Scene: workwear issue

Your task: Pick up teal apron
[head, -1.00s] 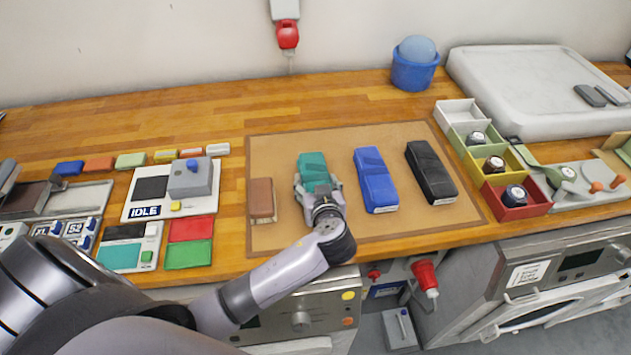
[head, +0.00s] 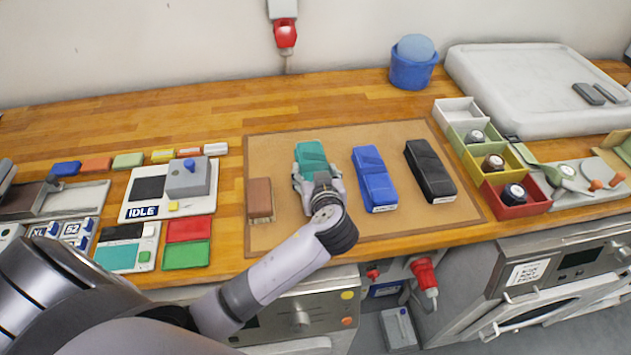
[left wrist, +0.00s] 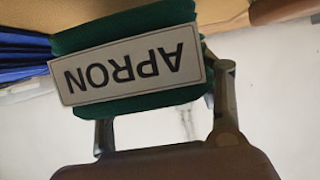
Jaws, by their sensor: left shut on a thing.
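The teal apron (head: 311,154) is a folded bundle over the tan mat (head: 274,150), between a small brown block and a blue bundle. My left gripper (head: 318,181) is shut on the teal apron, with fingers on both sides of it. In the left wrist view the apron (left wrist: 125,105) fills the space between the fingers (left wrist: 160,115), and its white label reads APRON upside down. It appears raised a little above the mat. The gripper hides its near end in the head view. My right gripper is not in view.
The blue bundle (head: 374,177) lies close to the right, and a black bundle (head: 430,170) lies beyond it. The brown block (head: 260,199) is close on the left. An IDLE device (head: 185,178) stands further left. Coloured bins (head: 513,208) stand right of the mat. Bare wood lies behind it.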

